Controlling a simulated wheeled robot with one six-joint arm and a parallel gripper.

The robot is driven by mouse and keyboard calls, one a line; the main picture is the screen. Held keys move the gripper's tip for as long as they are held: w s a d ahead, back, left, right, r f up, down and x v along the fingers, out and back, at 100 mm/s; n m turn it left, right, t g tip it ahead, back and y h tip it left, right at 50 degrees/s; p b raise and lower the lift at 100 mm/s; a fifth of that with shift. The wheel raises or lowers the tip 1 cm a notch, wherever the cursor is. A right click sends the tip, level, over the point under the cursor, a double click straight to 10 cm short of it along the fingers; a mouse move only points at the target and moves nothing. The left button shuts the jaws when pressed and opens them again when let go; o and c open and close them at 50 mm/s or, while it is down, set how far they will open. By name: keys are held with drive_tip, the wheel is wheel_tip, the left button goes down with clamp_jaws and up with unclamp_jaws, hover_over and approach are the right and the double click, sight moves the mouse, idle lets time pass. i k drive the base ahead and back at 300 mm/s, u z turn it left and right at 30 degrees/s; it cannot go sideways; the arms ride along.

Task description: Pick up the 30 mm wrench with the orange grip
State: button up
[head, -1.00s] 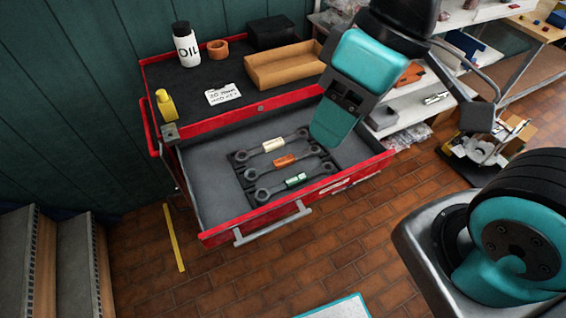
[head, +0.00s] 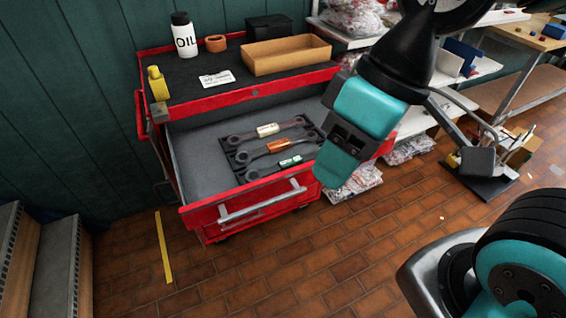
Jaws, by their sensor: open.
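The wrench with the orange grip (head: 279,146) lies in the middle of a dark rack (head: 240,160) in the open drawer. A wrench with a cream grip (head: 267,130) lies behind it and one with a green grip (head: 290,161) in front. No size marking on them is readable. My gripper (head: 335,170) is open and empty, pointing down, to the right of the wrenches and apart from the orange grip. In the picture it covers the drawer's front right part and the right end of the green-grip wrench. Its height above the drawer is hard to tell.
The drawer's left floor is clear. Steps (head: 45,270) stand at left, shelves at right.

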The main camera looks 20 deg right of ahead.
sight(281, 145)
drive_tip(key=z, duration=0.55)
drive_tip(key=k, duration=0.1)
drive_tip(key=u, duration=1.25)
drive_tip(key=i, duration=0.95)
drive_tip(key=z, duration=0.5)
